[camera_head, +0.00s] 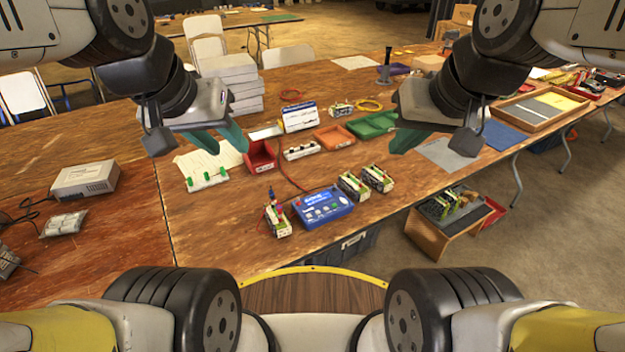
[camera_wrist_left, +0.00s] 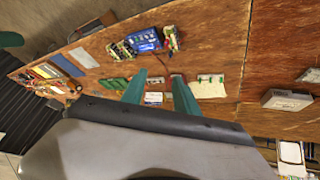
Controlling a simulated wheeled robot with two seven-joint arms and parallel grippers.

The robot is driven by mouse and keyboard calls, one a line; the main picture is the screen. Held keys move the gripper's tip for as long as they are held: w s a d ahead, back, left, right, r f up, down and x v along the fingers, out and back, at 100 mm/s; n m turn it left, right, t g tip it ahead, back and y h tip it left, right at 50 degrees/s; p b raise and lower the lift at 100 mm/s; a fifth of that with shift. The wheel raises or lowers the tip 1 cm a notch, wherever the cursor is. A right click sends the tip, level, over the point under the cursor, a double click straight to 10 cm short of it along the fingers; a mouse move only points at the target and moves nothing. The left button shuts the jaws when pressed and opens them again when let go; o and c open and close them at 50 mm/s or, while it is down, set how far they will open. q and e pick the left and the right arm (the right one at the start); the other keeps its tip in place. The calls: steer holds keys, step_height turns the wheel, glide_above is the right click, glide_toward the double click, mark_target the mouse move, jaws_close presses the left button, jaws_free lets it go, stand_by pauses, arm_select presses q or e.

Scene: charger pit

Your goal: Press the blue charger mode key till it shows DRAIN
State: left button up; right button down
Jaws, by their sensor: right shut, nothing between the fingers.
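The blue charger (camera_head: 340,212) sits on the wooden table near its front edge, with a lit blue screen (camera_head: 316,197) and small keys on its top face. The screen's text is too small to read, and I cannot pick out the mode key. The charger also shows in the left wrist view (camera_wrist_left: 146,41). My left gripper (camera_head: 220,140) is open and empty, above the table and up-left of the charger. My right gripper (camera_head: 408,138) is shut and empty, up-right of the charger. Neither gripper touches the charger.
Battery-like packs stand beside the charger, one on its left (camera_head: 277,220) and two on its right (camera_head: 376,179). A red bin (camera_head: 262,156), an orange tray (camera_head: 334,137) and a green tray (camera_head: 373,125) lie behind. A red cable runs behind the charger.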

arm_select(q)
steer(key=shift+c, duration=0.5)
jaws_close()
stand_by(1.4)
